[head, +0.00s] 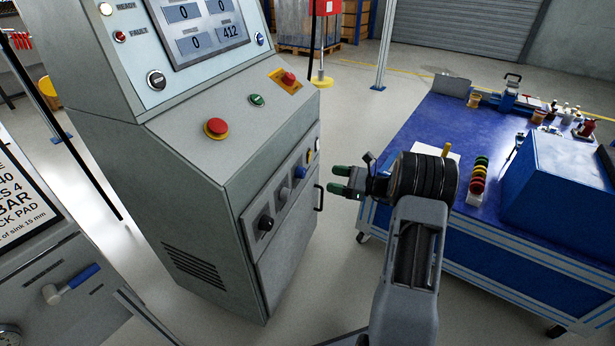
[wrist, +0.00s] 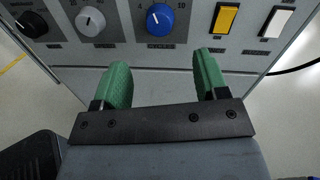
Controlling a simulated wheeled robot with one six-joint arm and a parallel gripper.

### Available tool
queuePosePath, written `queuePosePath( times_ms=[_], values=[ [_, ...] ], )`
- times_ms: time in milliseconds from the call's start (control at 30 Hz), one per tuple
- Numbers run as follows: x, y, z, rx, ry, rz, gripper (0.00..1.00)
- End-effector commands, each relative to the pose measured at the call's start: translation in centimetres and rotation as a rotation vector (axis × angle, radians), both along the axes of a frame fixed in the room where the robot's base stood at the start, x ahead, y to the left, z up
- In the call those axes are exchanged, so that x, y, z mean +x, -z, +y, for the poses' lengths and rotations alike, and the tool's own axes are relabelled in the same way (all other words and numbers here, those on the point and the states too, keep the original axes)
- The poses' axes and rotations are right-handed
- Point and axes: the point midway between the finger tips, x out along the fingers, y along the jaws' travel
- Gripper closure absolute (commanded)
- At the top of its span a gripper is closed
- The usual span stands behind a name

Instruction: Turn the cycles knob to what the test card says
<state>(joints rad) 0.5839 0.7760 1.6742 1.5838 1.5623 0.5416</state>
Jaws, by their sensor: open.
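A row of controls runs along the grey cabinet's front: a black knob (head: 266,222), a grey knob (head: 285,194) and a blue knob (head: 300,172). In the wrist view the blue knob (wrist: 159,18) is ahead, roughly between my fingers, with its white mark near the top and scale numbers around it.
A yellow switch (wrist: 226,19) and a white switch (wrist: 277,22) sit right of the blue knob. A red stop button (head: 216,127) is on the sloped console. A door handle (head: 319,197) sticks out near my gripper. A blue workbench (head: 425,130) stands at right.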

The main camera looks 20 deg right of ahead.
Motion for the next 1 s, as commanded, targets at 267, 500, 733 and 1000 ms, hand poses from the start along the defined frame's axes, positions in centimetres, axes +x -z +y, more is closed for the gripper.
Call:
queuePosePath(
  times_ms=[267, 500, 733, 1000],
  values=[
    [3.0, 0.3, 4.5, -0.002, -0.004, -0.001, 0.33],
    [4.7, 0.2, 6.9, -0.003, -0.002, -0.002, 0.33],
    [5.3, 0.0, 7.9, -0.002, -0.001, -0.001, 0.33],
    [5.3, 0.0, 7.9, -0.002, -0.001, -0.001, 0.33]
  ],
)
